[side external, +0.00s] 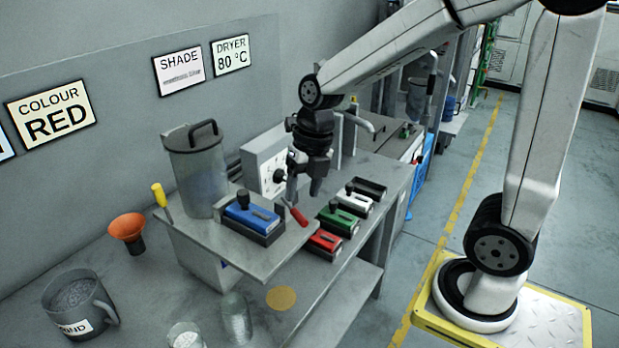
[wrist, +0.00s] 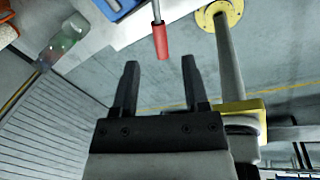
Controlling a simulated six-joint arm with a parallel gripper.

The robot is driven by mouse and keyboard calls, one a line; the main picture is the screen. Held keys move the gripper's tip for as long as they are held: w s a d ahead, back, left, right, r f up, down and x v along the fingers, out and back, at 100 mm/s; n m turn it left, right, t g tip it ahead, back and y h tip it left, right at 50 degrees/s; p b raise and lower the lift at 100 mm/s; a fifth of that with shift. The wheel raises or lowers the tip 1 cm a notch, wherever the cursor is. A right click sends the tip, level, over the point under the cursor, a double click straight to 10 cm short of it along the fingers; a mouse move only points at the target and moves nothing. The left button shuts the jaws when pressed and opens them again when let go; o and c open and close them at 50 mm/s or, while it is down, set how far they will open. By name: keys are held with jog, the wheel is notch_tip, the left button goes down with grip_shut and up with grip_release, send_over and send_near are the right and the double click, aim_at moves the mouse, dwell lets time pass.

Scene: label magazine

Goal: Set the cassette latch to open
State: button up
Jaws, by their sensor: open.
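A short lever with a red handle (side external: 297,213) stands at the right edge of the raised grey bench top, beside the blue cassette (side external: 250,215). I take this lever for the cassette latch; its pivot is hard to make out. The blue cassette sits in a dark holder. My gripper (side external: 304,192) is open and empty, pointing down just above the red handle. In the wrist view the red handle (wrist: 161,42) lies ahead of the gap between my fingertips (wrist: 160,64), apart from both fingers. A blue corner (wrist: 122,8) shows at the top.
Red (side external: 325,242), green (side external: 338,221) and white (side external: 353,203) cassettes stand in a row to the right. A grey box with a dial (side external: 270,165) stands behind my gripper. A lidded clear canister (side external: 198,178) and a yellow-handled lever (side external: 159,195) are at the left.

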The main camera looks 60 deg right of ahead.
jog(key=shift+s+d+r, duration=0.1)
jog(key=shift+d+r, duration=0.05)
jog(key=shift+r, duration=0.7)
jog(key=shift+s+d+r, duration=0.1)
jog(key=shift+d+r, duration=0.05)
jog(key=shift+r, duration=0.7)
jog(key=shift+a, duration=0.1)
grip_shut()
jog(key=w+a+r+m+g+h, duration=0.1)
jog(key=w+a+m+h, duration=0.1)
jog(key=a+m, duration=0.3)
jog(key=w+a+r+m+g+h, duration=0.1)
jog(key=a+m, duration=0.4)
jog(key=m, duration=0.8)
jog(key=shift+w+a+r+h, duration=0.2)
jog(key=shift+w+r+h, duration=0.25)
jog(key=shift+w+h, duration=0.45)
jog(key=shift+s, duration=0.1)
